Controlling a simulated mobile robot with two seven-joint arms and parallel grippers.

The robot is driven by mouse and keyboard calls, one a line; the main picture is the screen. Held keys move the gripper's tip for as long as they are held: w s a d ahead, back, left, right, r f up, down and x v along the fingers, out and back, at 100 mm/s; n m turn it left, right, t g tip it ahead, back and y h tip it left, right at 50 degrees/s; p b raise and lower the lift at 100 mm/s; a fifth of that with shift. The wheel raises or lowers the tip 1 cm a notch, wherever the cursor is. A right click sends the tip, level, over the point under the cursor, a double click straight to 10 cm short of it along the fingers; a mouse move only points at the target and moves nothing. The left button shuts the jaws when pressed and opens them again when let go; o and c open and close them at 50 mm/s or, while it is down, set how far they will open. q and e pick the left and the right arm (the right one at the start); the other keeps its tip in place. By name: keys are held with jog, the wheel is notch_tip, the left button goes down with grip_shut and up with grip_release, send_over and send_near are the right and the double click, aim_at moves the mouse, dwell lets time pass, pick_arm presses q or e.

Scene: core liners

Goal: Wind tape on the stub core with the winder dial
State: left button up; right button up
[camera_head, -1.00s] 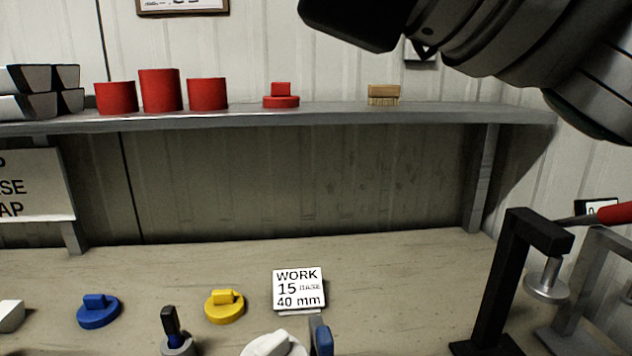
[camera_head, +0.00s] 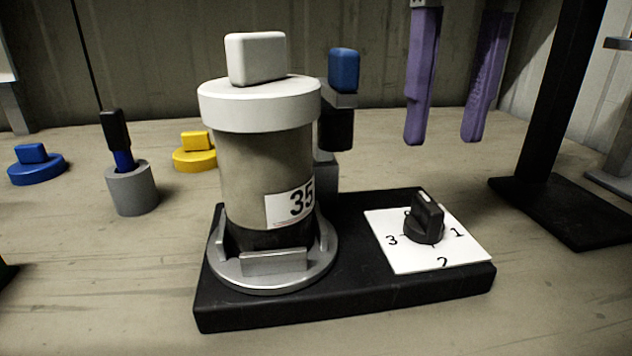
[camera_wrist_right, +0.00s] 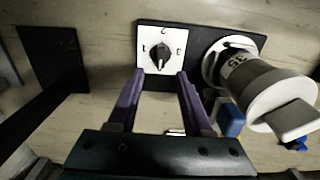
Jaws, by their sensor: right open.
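The stub core (camera_head: 265,165) is a grey-brown cylinder labelled 35, with a white cap and a white block handle (camera_head: 257,58) on top. It stands upright in a round metal seat (camera_head: 275,272) on a black base (camera_head: 350,300). The winder dial (camera_head: 425,222) is a black knob on a white plate marked 1, 2 and 3. My right gripper (camera_head: 446,138) has purple fingers, spread apart and empty, above and behind the dial. In the right wrist view its fingers (camera_wrist_right: 157,75) point toward the dial (camera_wrist_right: 161,58). My left gripper is in neither view.
A blue-topped tool (camera_head: 343,70) stands behind the core. A grey cup with a black-handled tool (camera_head: 132,185), a blue cap (camera_head: 37,168) and a yellow cap (camera_head: 193,155) are at left. A black stand (camera_head: 570,205) rises at right. The front bench is clear.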

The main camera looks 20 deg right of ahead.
aim_at(429, 202)
notch_tip(429, 202, down, 6)
jog(key=shift+s+a+r+b, duration=0.1)
jog(key=shift+r+b, duration=0.15)
jog(key=shift+b, duration=0.55)
jog(key=shift+f, duration=0.95)
grip_shut()
